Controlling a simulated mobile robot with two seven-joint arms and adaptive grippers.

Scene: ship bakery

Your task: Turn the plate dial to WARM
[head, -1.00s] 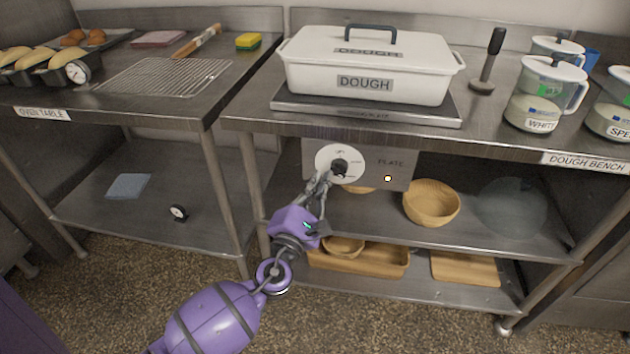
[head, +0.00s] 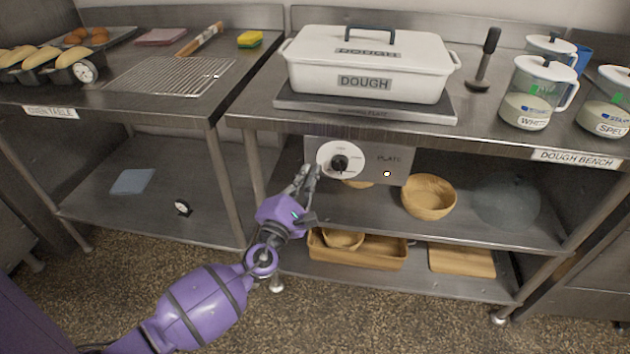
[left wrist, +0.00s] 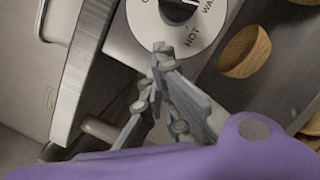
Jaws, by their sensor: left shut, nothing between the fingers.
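The plate dial (head: 328,155) is a white disc with a black knob (head: 340,163), on a grey panel marked PLATE (head: 395,150) under the dough bench's edge. In the left wrist view the dial (left wrist: 150,22) is cut off by the top edge; WARM and HOT show on it. A pale mark shows on the knob (left wrist: 178,12), but I cannot tell for sure where it points. My left gripper (head: 309,170) is shut and empty, just left of and below the dial, apart from the knob. Its fingertips (left wrist: 161,48) also show in the wrist view. My right gripper is out of view.
A small light (head: 387,174) glows on the panel. Above, a white DOUGH box (head: 420,75) stands on the hot plate (head: 365,112). Wooden bowls (head: 429,197) sit on the shelf below. The bench leg (head: 258,185) stands left of the gripper.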

